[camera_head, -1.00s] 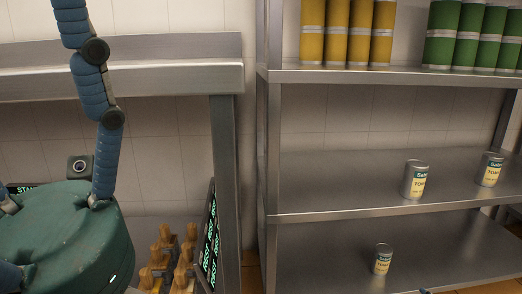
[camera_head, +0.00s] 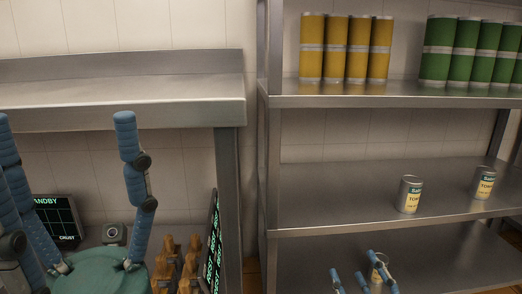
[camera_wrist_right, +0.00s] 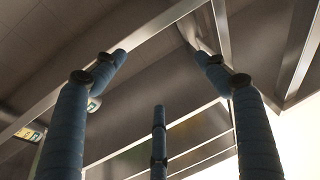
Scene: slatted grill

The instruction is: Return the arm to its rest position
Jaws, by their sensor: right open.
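My left gripper (camera_head: 64,125) is large and close at the lower left of the head view, with a green body and jointed blue fingers pointing up. Its fingers stand wide apart with nothing between them. My right gripper (camera_head: 358,268) shows small at the bottom of the head view, in front of the lower shelf. Only its blue fingers show; its body is below the frame. In the right wrist view its three fingers (camera_wrist_right: 160,75) are spread and empty, pointing towards the shelving.
A steel rack (camera_head: 440,208) fills the right side. Two tomato cans (camera_head: 410,196) (camera_head: 485,183) stand on its middle shelf; another on the lower shelf is partly behind my right fingers. Yellow cans (camera_head: 358,48) and green cans (camera_head: 474,50) stand above. A steel counter (camera_head: 120,103) is at left.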

